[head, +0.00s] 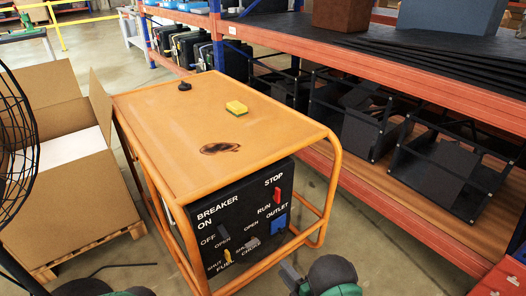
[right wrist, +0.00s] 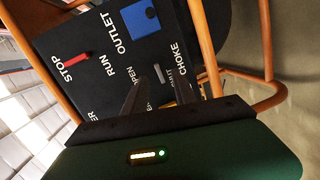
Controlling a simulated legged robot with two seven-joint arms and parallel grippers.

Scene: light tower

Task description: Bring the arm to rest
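My right gripper (head: 290,276) is at the bottom of the head view, in front of the generator's black control panel (head: 228,212). In the right wrist view its two dark fingers (right wrist: 162,84) stand apart with a gap and nothing held between them. The grey choke lever (right wrist: 158,73) shows beyond that gap; it also shows in the head view (head: 251,244). The red stop/run switch (right wrist: 77,58) and blue outlet (right wrist: 145,17) are on the same panel. Part of my left arm (head: 85,288) shows at the bottom left; its fingers cannot be made out.
The generator's orange frame (head: 330,185) surrounds the panel. A yellow sponge-like block (head: 236,107) and a small black cap (head: 184,86) are on its top. An open cardboard box (head: 70,185) stands left, an orange shelf rack (head: 420,85) right. Bare floor lies between generator and rack.

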